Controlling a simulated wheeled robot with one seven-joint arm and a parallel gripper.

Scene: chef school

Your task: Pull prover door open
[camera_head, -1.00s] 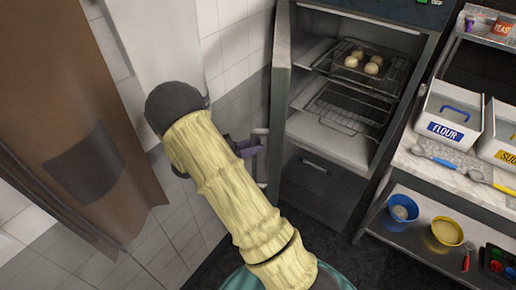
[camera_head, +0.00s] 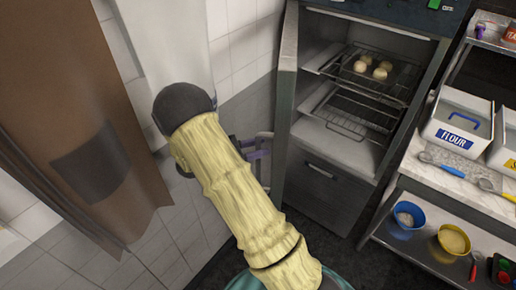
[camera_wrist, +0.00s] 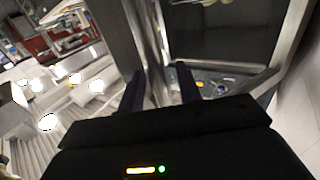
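The prover (camera_head: 325,190) is a tall dark steel cabinet, and its inside with wire racks is in plain view. Its door (camera_head: 283,115) stands swung out to the left, seen nearly edge-on in the head view. A pale handle (camera_head: 264,135) juts from the door's outer left side. My gripper (camera_head: 255,147) is beside that handle, partly hidden by my yellow-sleeved arm. In the wrist view my gripper's two dark fingers (camera_wrist: 160,87) are apart, with the door's metal edge and dark panel (camera_wrist: 225,30) beyond them. I cannot tell whether they touch the handle.
Dough balls (camera_head: 372,66) sit on the upper rack. A bench to the right holds a flour bin (camera_head: 458,120), with a blue bowl (camera_head: 407,214) and a yellow bowl (camera_head: 453,240) on a lower shelf.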

